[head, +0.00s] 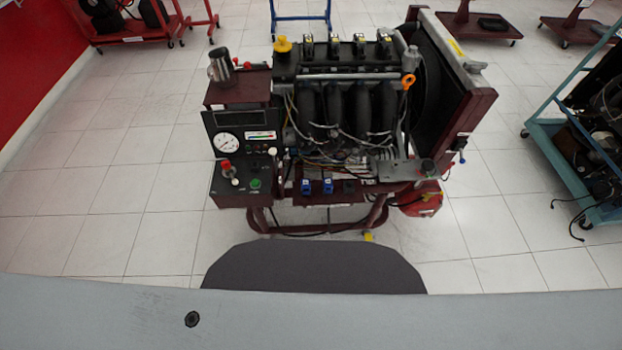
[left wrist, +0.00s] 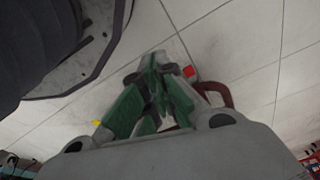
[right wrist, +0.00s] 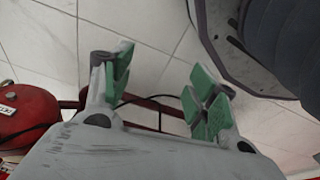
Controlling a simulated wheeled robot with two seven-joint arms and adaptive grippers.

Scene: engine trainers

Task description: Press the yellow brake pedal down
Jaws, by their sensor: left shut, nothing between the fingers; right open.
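A small yellow piece, which looks like the brake pedal (head: 368,236), shows low at the front of the engine stand in the head view, just above my dark base. In the left wrist view, my left gripper (left wrist: 158,62) is shut with its green finger pads together and nothing between them. A small yellow spot (left wrist: 96,123) shows left of its fingers; I cannot tell if it is the pedal. In the right wrist view, my right gripper (right wrist: 161,62) is open and empty above the floor. Neither gripper shows in the head view.
The engine trainer (head: 345,110) stands ahead, with a gauge and control panel (head: 237,155) on its left and a red container (head: 418,203) low on its right. A blue-green cart (head: 560,140) stands at the right.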

